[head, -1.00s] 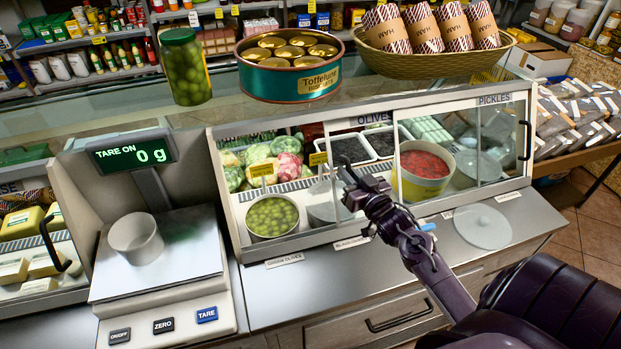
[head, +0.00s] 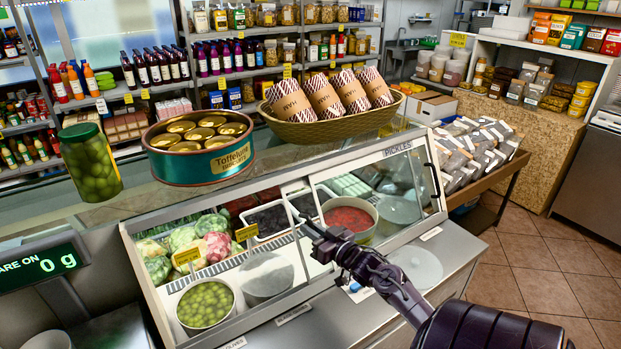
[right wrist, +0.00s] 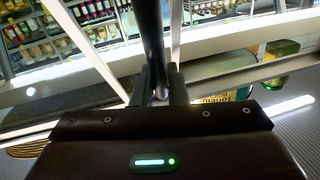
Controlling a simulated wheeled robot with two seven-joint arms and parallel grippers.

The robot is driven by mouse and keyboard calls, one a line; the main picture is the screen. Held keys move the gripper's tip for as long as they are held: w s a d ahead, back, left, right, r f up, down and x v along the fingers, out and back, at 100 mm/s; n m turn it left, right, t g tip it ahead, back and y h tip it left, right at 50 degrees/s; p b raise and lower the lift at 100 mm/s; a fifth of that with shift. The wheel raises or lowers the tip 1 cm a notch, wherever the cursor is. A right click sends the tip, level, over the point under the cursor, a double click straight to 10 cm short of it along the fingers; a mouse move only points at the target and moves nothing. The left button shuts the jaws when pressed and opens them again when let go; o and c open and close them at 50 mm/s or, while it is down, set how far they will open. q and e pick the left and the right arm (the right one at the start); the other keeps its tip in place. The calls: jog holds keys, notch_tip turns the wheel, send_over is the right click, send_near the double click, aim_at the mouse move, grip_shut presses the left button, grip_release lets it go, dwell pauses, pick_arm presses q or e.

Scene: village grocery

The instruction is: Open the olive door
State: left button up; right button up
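The olive door (head: 297,237) is a glass pane with a pale frame in the counter case. It stands slid to the right and mostly overlaps the pickles door (head: 366,172), with a narrow strip showing at its left. The left part of the case is open. My right gripper (head: 305,221) is at the olive door's left frame. In the right wrist view its fingers (right wrist: 161,88) are closed around a dark bar, the door's handle (right wrist: 152,40). The far end of the handle is out of that view. My left gripper is not in view.
On top stand a green jar (head: 90,165), a Toffelund tin (head: 200,163) and a basket (head: 330,127). A scale display (head: 42,263) is at left. Floor (head: 545,270) is free at right.

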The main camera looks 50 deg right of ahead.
jog(key=o, duration=0.4)
jog(key=s, duration=0.2)
jog(key=s+b, duration=0.1)
jog(key=s, duration=0.2)
jog(key=s+a+b, duration=0.1)
jog(key=s, duration=0.1)
jog(key=shift+s, duration=0.4)
